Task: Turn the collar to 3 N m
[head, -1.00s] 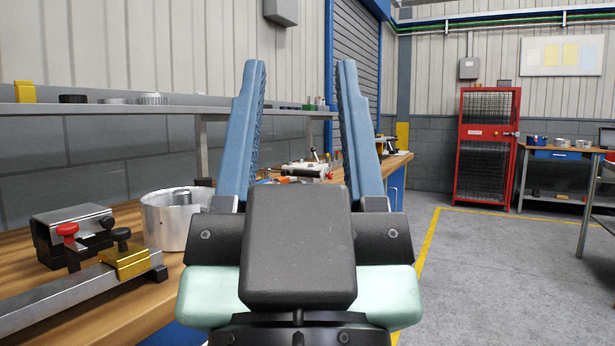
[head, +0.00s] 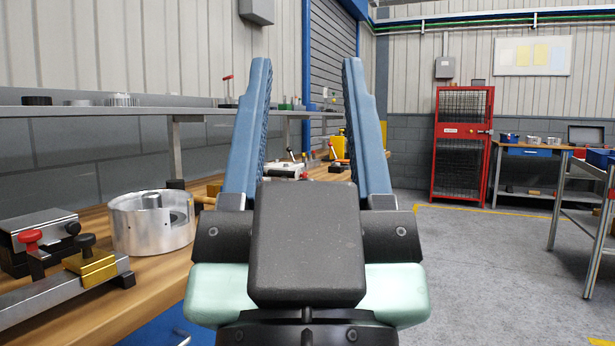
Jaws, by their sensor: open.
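My gripper (head: 306,125) is in the middle of the head view, its two blue fingers pointing up and spread wide apart. It is open and nothing is between the fingers. No collar with a readable torque scale can be made out. A silver round metal housing (head: 140,232) with a post inside stands on the wooden bench (head: 160,290) to the left of my gripper. Part of the bench behind my gripper is hidden by the fingers.
Metal blocks with a red knob (head: 30,238) and a gold clamp (head: 92,266) lie at the bench's left. A shelf (head: 90,110) runs above. A red mesh cabinet (head: 462,145) and a blue trolley (head: 597,165) stand right. Grey floor (head: 490,270) is clear between.

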